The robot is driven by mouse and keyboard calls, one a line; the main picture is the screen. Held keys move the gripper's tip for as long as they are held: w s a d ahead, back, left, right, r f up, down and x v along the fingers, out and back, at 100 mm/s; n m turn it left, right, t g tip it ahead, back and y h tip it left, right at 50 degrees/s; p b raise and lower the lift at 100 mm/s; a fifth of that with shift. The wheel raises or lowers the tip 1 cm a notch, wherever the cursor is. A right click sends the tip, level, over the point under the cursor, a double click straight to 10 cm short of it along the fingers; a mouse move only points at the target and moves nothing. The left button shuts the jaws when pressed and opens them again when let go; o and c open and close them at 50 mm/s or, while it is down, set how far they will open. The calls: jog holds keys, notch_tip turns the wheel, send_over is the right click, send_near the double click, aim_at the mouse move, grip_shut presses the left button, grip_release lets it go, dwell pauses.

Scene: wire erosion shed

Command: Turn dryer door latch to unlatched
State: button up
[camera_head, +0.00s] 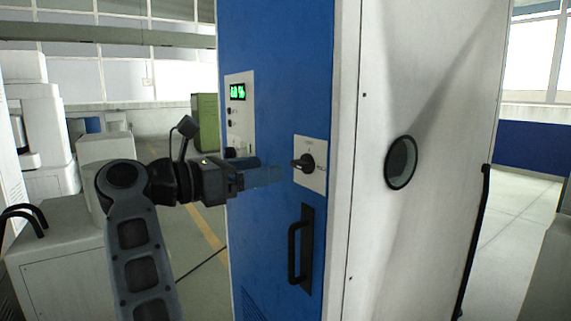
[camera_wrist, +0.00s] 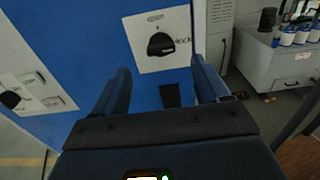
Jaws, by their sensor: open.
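The dryer (camera_head: 275,60) is a tall cabinet with a blue front door and a white side. The door latch (camera_head: 304,162) is a black rotary knob on a white plate, above the door's black handle (camera_head: 299,250). In the head view the knob's lever points left, roughly horizontal. My gripper (camera_head: 262,174) is left of the latch plate, in front of the door, pointing toward the knob. In the wrist view the latch knob (camera_wrist: 160,44) lies ahead, beyond my open fingers (camera_wrist: 160,80), with nothing between them. A gap remains between fingers and knob.
A control panel (camera_head: 238,112) with a green display and knobs is left of the latch; it also shows in the wrist view (camera_wrist: 35,92). A round porthole (camera_head: 401,162) is on the white side. A green cabinet (camera_head: 206,122) stands behind. Bottles on a grey cabinet (camera_wrist: 275,65) show right in the wrist view.

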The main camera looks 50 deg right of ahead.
aim_at(296, 163)
jog(key=p+x, duration=0.2)
jog(key=x, duration=0.5)
jog(key=shift+s+d, duration=0.1)
jog(key=c, duration=1.1)
jog(key=shift+o, duration=0.2)
